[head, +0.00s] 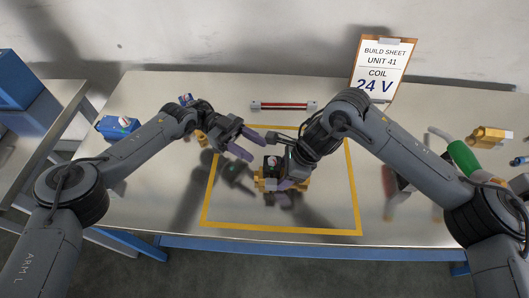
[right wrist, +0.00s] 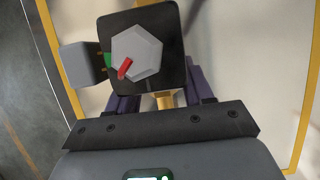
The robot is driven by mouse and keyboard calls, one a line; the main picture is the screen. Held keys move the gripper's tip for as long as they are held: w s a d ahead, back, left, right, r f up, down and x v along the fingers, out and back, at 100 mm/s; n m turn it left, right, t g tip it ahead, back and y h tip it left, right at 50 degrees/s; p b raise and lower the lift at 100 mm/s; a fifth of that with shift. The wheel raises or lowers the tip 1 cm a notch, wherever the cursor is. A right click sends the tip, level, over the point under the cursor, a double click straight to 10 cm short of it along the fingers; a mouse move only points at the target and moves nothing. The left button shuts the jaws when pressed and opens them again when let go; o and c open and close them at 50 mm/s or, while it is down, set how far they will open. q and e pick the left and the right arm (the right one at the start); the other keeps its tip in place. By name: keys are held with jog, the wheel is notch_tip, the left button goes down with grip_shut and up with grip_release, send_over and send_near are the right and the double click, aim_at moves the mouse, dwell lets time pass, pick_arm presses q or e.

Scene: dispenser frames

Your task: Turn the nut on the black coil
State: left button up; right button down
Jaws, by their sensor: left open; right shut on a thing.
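The black coil (head: 272,163) sits on a brass valve body (head: 262,184) inside the yellow outline on the table. The right wrist view shows the square coil (right wrist: 115,27) with a grey hex nut (right wrist: 140,50) on its face. A red mark (right wrist: 125,68) lies across the nut's lower left edge. My right gripper (head: 287,183) is shut on the brass valve body, its purple fingers passing below the coil. Their tips are partly hidden by the coil in the right wrist view. My left gripper (head: 256,147) is open and empty, above and left of the coil.
A clipboard (head: 383,67) reading "COIL 24 V" stands at the back. A red-and-black bar (head: 283,105) lies behind the outline. A blue part (head: 117,128) is at left. Brass fittings (head: 488,137) and a green cylinder (head: 463,157) are at right. The outlined area's front is clear.

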aim_at(269, 157)
pick_arm(q)
jog(key=shift+x, duration=2.2)
jog(key=shift+c, duration=0.3)
grip_shut()
